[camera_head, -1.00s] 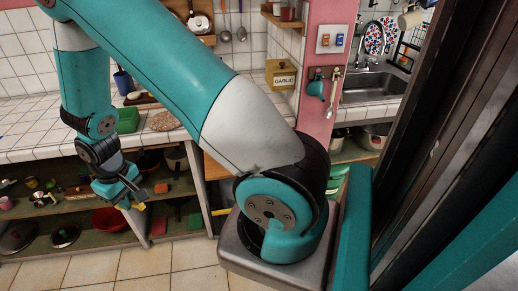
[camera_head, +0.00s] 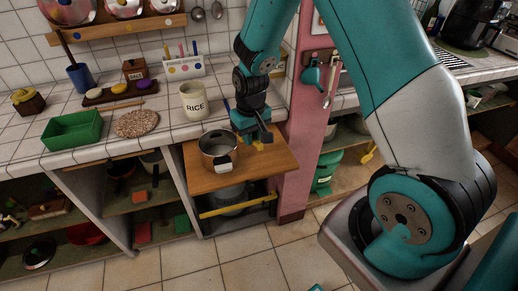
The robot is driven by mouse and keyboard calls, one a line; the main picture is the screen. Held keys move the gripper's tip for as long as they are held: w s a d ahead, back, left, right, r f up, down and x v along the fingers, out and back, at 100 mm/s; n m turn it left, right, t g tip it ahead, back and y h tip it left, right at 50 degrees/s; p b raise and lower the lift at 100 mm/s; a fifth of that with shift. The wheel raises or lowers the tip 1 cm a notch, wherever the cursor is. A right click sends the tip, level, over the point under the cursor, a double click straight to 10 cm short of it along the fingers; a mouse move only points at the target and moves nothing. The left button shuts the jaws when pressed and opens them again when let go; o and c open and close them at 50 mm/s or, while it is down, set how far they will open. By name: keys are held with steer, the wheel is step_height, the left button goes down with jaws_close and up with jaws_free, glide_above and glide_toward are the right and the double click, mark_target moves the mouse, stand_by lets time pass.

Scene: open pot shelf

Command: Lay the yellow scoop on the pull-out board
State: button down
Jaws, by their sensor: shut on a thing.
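The pull-out board (camera_head: 265,167) is a brown wooden slab jutting out below the tiled counter. A steel pot (camera_head: 219,149) stands on its left part. My gripper (camera_head: 258,139) is over the back right part of the board, pointing down. It is shut on the yellow scoop (camera_head: 257,147), of which only a small yellow bit shows below the jaws. The rest of the scoop is hidden by the gripper. I cannot tell whether the scoop touches the board.
A RICE jar (camera_head: 193,101), a round mat (camera_head: 137,123) and a green bin (camera_head: 73,130) stand on the counter. A pink post (camera_head: 301,150) rises right beside the board. A yellow bar (camera_head: 237,206) crosses the shelf below. The board's front right is clear.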

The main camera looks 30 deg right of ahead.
steer(key=w+d+r+m+t+b, duration=0.1)
steer(key=w+d+r+t+b, duration=0.1)
steer(key=w+d+b, duration=0.45)
step_height(320, 180, up, 6)
steer(key=f+m+t+h+b, duration=0.1)
steer(key=m+b, duration=0.1)
steer(key=b, duration=0.7)
glide_above(268, 147)
steer(key=s, duration=0.1)
step_height(268, 147, down, 19)
steer(key=shift+s+a+r, duration=0.1)
steer(key=shift+s+a, duration=0.05)
steer(key=shift+f+b, duration=0.25)
steer(key=shift+b, duration=0.1)
steer(key=c, duration=1.1)
jaws_free()
steer(key=shift+r, duration=0.2)
